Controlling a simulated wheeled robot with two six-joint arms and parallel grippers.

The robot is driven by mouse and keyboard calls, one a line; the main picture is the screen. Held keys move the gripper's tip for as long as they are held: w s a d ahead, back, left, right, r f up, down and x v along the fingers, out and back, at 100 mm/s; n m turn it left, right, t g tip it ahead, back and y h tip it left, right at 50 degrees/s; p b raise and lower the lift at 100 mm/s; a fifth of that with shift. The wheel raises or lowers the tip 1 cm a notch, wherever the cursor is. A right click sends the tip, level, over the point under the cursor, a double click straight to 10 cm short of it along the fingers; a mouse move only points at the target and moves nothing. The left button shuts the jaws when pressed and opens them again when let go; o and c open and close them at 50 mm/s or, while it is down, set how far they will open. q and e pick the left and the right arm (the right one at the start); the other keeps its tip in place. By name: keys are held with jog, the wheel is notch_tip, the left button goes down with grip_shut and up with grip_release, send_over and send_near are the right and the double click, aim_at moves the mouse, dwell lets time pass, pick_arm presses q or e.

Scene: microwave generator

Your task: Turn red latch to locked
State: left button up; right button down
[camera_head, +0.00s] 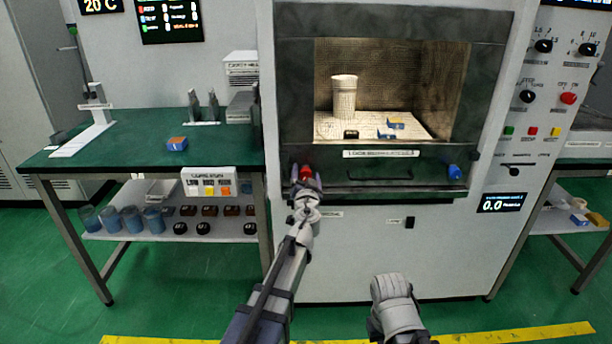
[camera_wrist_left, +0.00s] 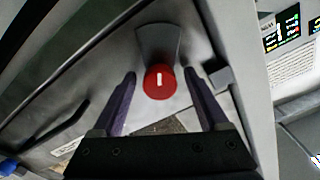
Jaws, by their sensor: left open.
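The red latch (camera_head: 306,173) is a round knob at the left end of the ledge below the microwave generator's chamber. In the left wrist view the red latch (camera_wrist_left: 160,82) shows a white bar mark running roughly up and down the picture, with a grey plate behind it. My left gripper (camera_head: 307,184) is at the latch. In the left wrist view its two fingers (camera_wrist_left: 160,86) are open, one on each side of the knob, with gaps visible. My right gripper (camera_head: 398,310) is low in front of the machine; its fingers cannot be made out.
A blue knob (camera_head: 454,172) sits at the right end of the same ledge. The chamber holds a cup (camera_head: 344,96) and small blocks (camera_head: 396,124). A green-topped table (camera_head: 120,141) stands at the left. The control panel (camera_head: 540,100) is at the right.

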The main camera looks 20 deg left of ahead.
pick_arm(q)
grip_shut()
dwell(0.4)
jog(key=shift+m, duration=0.3)
jog(key=m, duration=0.4)
jog(key=shift+d, duration=0.1)
jog(key=m, duration=0.9)
jog(key=shift+s+f+m, duration=0.1)
jog(key=shift+m, duration=2.2)
